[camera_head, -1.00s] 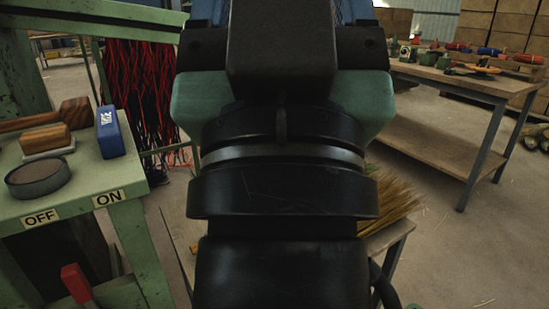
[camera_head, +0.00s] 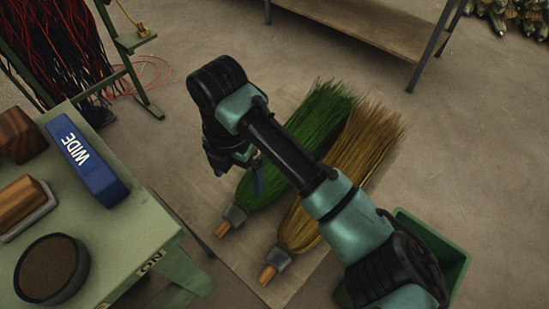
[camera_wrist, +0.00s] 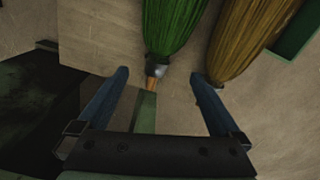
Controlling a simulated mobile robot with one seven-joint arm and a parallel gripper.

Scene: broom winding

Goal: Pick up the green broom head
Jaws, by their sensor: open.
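The green broom head (camera_head: 310,133) lies on a low board beside a straw-coloured broom head (camera_head: 350,165), its bristles toward the back and its grey collar and short wooden stub toward the front left. In the wrist view the green broom head (camera_wrist: 172,28) is ahead, with its collar and stub pointing back between my fingers. My gripper (camera_wrist: 160,76) is open, with blue fingers either side of the stub's line. In the head view my gripper (camera_head: 255,180) hangs over the collar end and partly hides the bristles. I see no contact.
A green bench (camera_head: 125,245) with a blue block (camera_head: 88,160) marked WIDE, wooden blocks and a round dish stands at the left. A green bin (camera_head: 440,245) is at the right, partly behind my arm.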

